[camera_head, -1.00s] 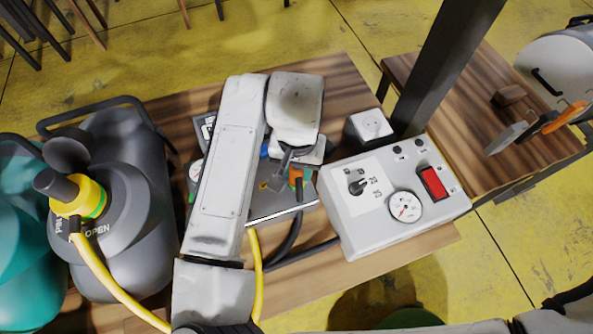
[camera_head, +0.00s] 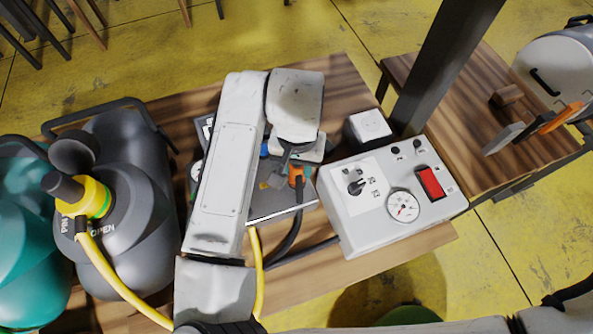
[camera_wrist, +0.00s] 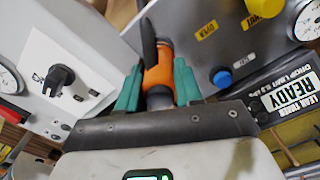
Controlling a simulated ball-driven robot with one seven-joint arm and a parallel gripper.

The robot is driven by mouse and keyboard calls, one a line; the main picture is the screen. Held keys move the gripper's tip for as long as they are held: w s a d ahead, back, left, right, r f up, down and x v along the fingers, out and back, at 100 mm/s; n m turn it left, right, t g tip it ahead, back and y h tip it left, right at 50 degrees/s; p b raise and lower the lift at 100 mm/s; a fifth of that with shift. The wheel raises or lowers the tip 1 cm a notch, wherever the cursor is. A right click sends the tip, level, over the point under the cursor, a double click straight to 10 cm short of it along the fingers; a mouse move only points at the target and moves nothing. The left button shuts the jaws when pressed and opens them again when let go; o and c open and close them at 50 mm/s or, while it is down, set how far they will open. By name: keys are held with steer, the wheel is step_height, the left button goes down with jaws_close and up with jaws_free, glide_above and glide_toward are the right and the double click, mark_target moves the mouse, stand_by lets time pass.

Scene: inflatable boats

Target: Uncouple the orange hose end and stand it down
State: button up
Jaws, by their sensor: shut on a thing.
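The orange hose end (camera_wrist: 158,72) is between the green fingers of my gripper (camera_wrist: 158,90) in the wrist view, and the gripper is shut on it. A dark hose leads off from it. In the head view the orange hose end (camera_head: 296,172) shows just below my gripper (camera_head: 297,160), with the black hose (camera_head: 294,225) curving down from it. It is over the grey panel unit (camera_head: 270,203), which my arm partly hides. I cannot tell whether the hose end is still joined to a port.
A grey control box (camera_head: 350,219) with a dial, gauge and red switch stands close on the right. A white-topped block (camera_head: 369,127) is behind it. A grey tank (camera_head: 125,230) with a yellow hose (camera_head: 112,280) stands left. Bare table (camera_head: 340,85) lies behind.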

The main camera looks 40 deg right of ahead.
stand_by(0.3)
steer(key=shift+r+p, duration=1.2)
steer(key=shift+r, duration=0.15)
steer(key=shift+r, duration=0.1)
